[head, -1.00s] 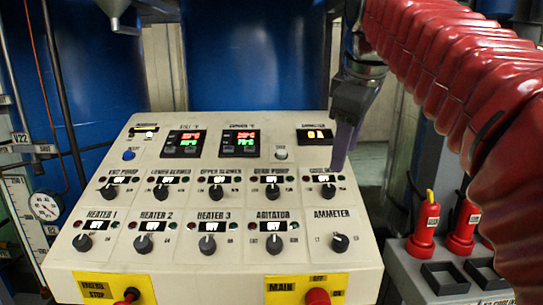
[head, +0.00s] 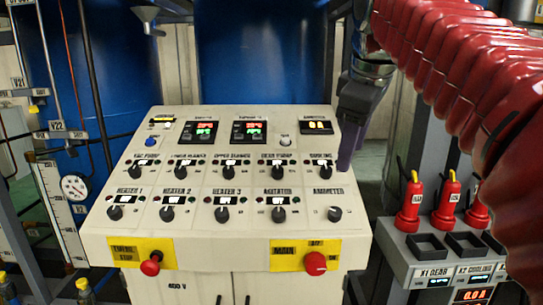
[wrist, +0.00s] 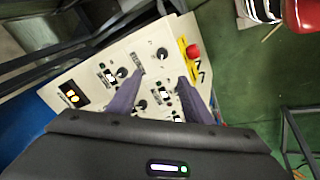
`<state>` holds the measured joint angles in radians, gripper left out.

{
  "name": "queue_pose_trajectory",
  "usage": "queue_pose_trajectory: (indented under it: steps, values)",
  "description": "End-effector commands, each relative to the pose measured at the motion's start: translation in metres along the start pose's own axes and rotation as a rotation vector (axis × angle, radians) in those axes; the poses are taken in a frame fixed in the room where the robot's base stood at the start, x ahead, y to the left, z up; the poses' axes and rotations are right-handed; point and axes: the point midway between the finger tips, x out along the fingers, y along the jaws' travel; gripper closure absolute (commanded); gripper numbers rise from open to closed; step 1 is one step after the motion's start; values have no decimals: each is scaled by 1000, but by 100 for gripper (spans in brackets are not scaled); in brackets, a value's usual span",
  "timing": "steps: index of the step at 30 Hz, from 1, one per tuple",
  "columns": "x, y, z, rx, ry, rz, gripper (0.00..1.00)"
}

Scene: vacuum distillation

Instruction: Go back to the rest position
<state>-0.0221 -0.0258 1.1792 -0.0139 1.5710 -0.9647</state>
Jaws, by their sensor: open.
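My gripper (head: 346,155) hangs at the right edge of the control panel (head: 140,195), beside the cooling knob (head: 318,171) in the head view. In the wrist view its two purple fingers (wrist: 155,92) are apart with nothing held between them. The panel's knobs and labels show beyond and between the fingers. My red-sleeved arm covers the right side of the head view. Whether the fingertips touch the panel cannot be told.
A red main knob (head: 316,263) and a red emergency stop (head: 150,264) stick out at the panel's front. A grey box (head: 400,262) with red plugs (head: 447,200) stands at the right. Blue tanks (head: 262,60) rise behind.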

Motion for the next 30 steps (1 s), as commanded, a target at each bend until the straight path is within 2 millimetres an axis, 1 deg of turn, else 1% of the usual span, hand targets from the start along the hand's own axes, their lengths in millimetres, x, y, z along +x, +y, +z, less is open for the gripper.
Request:
queue_pose_trajectory:
  steps: [4,9,11,14,17,22,26,30]
  values:
    - [0,0,0,19,1,1,54]
    - [0,7,-4,95,19,26,54]
    - [4,9,-5,123,24,31,54]
    - [14,10,-6,174,27,33,54]
    - [29,9,-6,230,25,29,54]
    - [50,3,-2,320,24,24,54]
    - [68,-7,5,399,23,20,54]
    - [89,-26,18,508,23,17,54]
